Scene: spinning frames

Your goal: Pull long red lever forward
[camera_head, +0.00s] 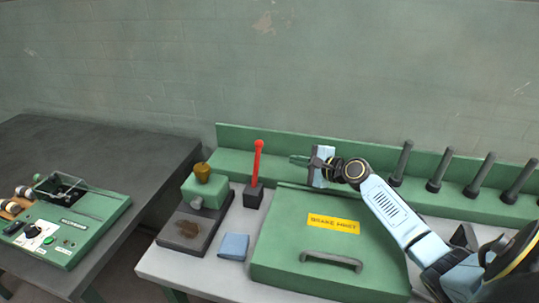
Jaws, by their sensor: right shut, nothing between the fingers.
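The long red lever (257,163) stands nearly upright in a small dark base (254,196) near the back of the light worktop. Its round red tip is at the top. My right gripper (295,160) is to the right of the lever, at about the height of its upper half in the picture. Its narrow fingers point left toward the lever. They are shut and empty, and a visible gap separates them from the lever. My left gripper is not in view.
A green cover with a yellow "BRAKE FIRST" label (333,224) and grey handle (331,261) lies below my right arm. A green block with a brass knob (203,172) and a blue cloth (233,246) are left. Several dark pegs (438,170) stand right. A control panel (70,220) is far left.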

